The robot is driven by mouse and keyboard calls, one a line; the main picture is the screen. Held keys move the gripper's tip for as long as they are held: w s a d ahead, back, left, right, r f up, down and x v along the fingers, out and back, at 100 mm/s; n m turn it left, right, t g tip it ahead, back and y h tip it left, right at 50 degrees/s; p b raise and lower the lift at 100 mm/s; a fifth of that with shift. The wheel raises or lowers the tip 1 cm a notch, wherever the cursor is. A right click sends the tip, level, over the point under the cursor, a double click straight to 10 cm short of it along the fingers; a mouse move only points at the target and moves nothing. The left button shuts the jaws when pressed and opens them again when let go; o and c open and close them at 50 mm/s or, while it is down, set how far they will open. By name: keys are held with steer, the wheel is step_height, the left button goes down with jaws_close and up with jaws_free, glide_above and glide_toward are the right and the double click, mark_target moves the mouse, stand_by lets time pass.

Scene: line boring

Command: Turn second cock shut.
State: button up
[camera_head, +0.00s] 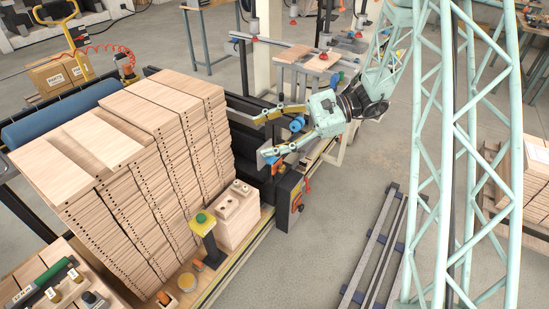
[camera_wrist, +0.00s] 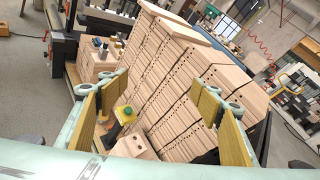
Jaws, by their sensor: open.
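My gripper (camera_head: 263,137) is open and empty, above the dark machine frame to the right of the stacked boards in the head view. Its two yellow-padded fingers also stand wide apart in the wrist view (camera_wrist: 162,95), with the board stacks beyond them. A small orange handle (camera_head: 307,185) sits on the right side of the dark machine block (camera_head: 285,200), below my gripper; it may be a cock. An orange part (camera_head: 277,165) is close under the lower finger. A blue round part (camera_head: 297,124) shows between the fingers. I cannot tell which part is the second cock.
Tall stacks of drilled boards (camera_head: 150,150) fill the left. Floor rails (camera_head: 372,250) lie at the right. Grey floor between is clear.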

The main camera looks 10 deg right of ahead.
steer(key=w+d+f+m+t+y+p, duration=0.1)
steer(key=w+d+f+m+t, duration=0.3)
steer(key=f, duration=0.3)
steer(key=w+d+f+m+t, duration=0.2)
steer(key=w+d+f, duration=0.2)
steer(key=w+f, duration=0.25)
steer(key=m+t+h, duration=0.2)
steer(key=m+t, duration=0.3)
steer(key=m, duration=0.1)
glide_toward(276, 158)
steer(key=s+d+r, duration=0.1)
steer(key=s, duration=0.1)
steer(key=shift+s+d+f+m+t+h+p, duration=0.15)
steer(key=shift+d+f+m+t+h+p, duration=0.3)
steer(key=shift+f, duration=0.1)
steer(key=shift+a, duration=0.2)
steer(key=shift+x, duration=6.85)
steer(key=shift+c, duration=0.7)
steer(key=c, duration=0.7)
